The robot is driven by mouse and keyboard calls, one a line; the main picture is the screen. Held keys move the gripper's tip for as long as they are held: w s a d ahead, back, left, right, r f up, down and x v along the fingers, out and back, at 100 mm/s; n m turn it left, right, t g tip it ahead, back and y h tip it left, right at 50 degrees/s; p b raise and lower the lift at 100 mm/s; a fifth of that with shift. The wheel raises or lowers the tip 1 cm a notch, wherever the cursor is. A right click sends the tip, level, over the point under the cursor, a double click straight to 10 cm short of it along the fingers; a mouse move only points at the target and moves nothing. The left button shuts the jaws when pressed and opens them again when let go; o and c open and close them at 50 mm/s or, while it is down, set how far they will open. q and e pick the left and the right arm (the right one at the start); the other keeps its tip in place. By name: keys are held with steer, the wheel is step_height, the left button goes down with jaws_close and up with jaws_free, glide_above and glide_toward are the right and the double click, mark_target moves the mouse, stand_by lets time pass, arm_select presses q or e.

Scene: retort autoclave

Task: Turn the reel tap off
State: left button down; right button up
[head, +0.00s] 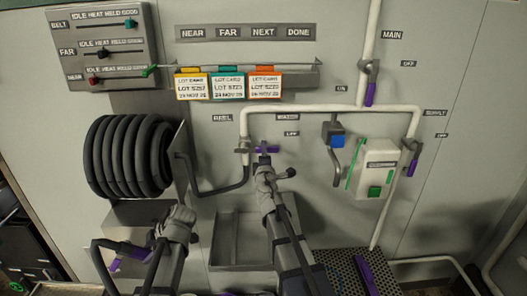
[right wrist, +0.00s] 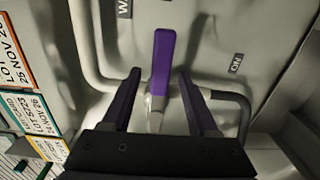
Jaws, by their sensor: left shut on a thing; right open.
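The reel tap's purple lever (right wrist: 163,62) stands on a grey stem in the right wrist view, between the two fingers of my right gripper (right wrist: 157,92). The fingers are open, one on each side, with gaps to the lever. In the head view the lever (head: 267,149) points right, beside the WASHER and OFF labels, and my right gripper (head: 262,154) overlaps it. My left gripper (head: 135,254) is at the lower left below the hose reel, shut on a dark bar (head: 108,244); its fingertips and the exact grip are hard to make out.
A coiled black hose reel (head: 128,157) hangs at the left. Lot cards (head: 229,87) hang above the tap. The main lever (head: 370,93), supply lever (head: 412,163) and a pale box (head: 375,165) are at the right. An open grey tray (head: 232,266) sits below.

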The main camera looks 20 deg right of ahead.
steer(key=v, duration=0.9)
steer(key=shift+s, duration=0.3)
